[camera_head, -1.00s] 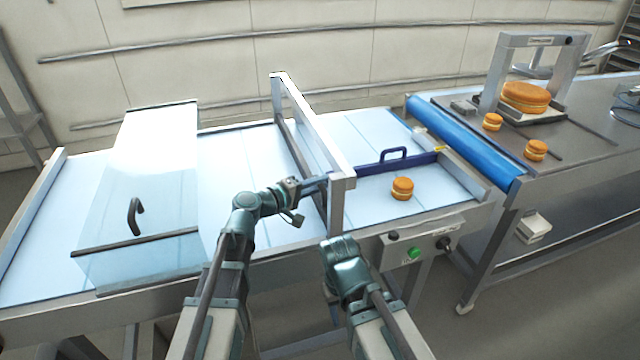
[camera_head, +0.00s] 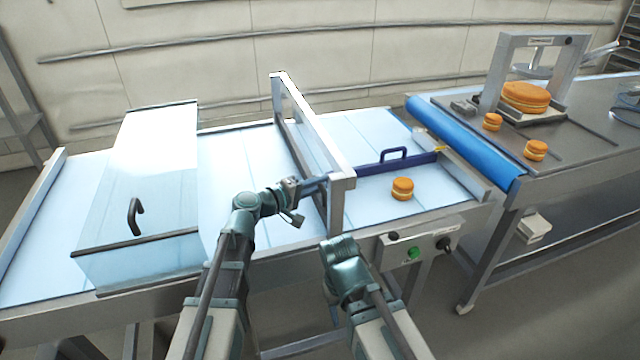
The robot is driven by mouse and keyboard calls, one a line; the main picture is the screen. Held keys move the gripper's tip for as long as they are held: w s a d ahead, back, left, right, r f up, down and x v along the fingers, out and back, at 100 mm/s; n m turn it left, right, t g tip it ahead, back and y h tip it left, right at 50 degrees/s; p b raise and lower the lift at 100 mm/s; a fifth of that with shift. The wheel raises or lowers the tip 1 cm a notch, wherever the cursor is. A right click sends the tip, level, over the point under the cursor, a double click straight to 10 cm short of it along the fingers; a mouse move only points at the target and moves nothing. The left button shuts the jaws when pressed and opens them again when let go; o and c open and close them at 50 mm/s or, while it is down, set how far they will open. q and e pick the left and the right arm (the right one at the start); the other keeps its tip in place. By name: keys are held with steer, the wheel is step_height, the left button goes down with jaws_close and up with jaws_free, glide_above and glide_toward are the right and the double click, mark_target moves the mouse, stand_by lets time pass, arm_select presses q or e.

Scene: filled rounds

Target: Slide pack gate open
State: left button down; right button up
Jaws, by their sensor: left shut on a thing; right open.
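The blue pack gate (camera_head: 415,161) is a long bar with a loop handle (camera_head: 394,153) on top and a yellow tip at its right end. It lies across the pale belt, and part of it is hidden behind the near post of the metal frame. My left gripper (camera_head: 312,185) is shut on the left end of the gate, beside that post; the fingertips are small and hard to make out. My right gripper (camera_head: 340,246) is open and empty in front of the conveyor's near edge, apart from the gate.
A filled round (camera_head: 402,189) sits on the belt just in front of the gate. The metal frame (camera_head: 342,183) spans the belt. A clear cover (camera_head: 140,185) stands at left. A blue roller (camera_head: 465,143) and a press (camera_head: 540,50) with more rounds are at right. A control box (camera_head: 425,246) hangs in front.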

arm_select(q)
steer(key=shift+r+p, duration=1.65)
steer(key=shift+r, duration=0.15)
steer(key=shift+f, duration=0.1)
steer(key=c, duration=0.8)
jaws_free()
steer(key=p+v, duration=0.2)
steer(key=v, duration=1.2)
steer(key=shift+f, duration=0.15)
